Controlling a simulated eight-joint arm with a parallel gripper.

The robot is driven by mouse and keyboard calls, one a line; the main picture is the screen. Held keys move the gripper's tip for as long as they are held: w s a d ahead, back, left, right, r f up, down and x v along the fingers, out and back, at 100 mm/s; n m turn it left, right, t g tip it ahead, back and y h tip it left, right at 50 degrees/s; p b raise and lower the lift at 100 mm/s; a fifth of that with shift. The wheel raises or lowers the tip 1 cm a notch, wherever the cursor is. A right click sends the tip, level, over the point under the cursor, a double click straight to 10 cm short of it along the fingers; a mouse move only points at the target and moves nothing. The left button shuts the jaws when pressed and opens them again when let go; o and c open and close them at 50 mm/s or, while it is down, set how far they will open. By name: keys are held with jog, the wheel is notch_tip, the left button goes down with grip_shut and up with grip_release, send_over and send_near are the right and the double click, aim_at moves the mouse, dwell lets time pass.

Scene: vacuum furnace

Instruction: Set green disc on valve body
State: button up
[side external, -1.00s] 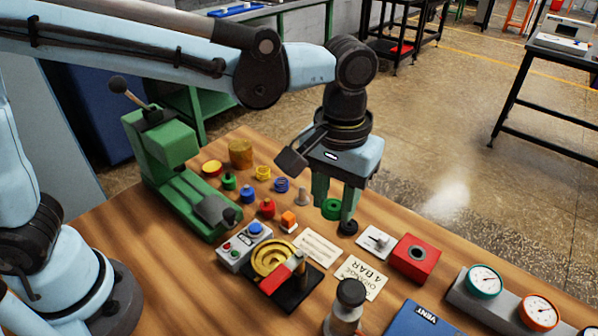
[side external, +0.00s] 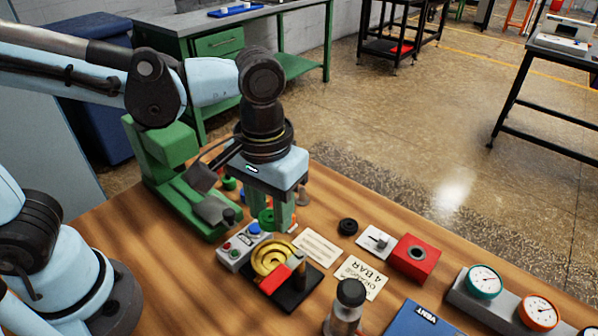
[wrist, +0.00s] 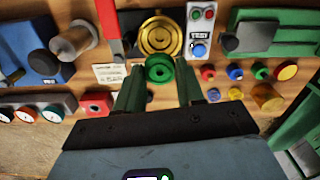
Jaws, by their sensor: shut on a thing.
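The green disc (side external: 267,217) is a ring with a central hole. It is between the fingers of my gripper (side external: 274,217), which is shut on it. The wrist view shows the disc (wrist: 159,68) flat between the two green fingertips (wrist: 160,76). A round brass body with concentric rings (side external: 270,256), which looks like the valve body, sits on a black base (side external: 292,294) with a red bar on it. In the side view the held disc is behind and above this body. In the wrist view the brass body (wrist: 160,34) lies just beyond the disc.
A control box (side external: 238,254) with a blue button stands left of the brass body. The green press (side external: 165,165) is behind it. Paper cards, a black ring (side external: 348,227) and a red block (side external: 415,257) lie to the right. Small coloured parts are partly hidden behind my gripper.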

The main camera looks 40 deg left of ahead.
send_over(275, 262)
jog(key=shift+f, duration=3.9)
jog(key=shift+f, duration=0.5)
jog(key=shift+f, duration=0.2)
jog(key=shift+f, duration=0.25)
jog(key=o, duration=0.9)
jog(key=shift+c, duration=0.8)
jog(key=shift+o, duration=1)
jog(key=shift+r, duration=3.8)
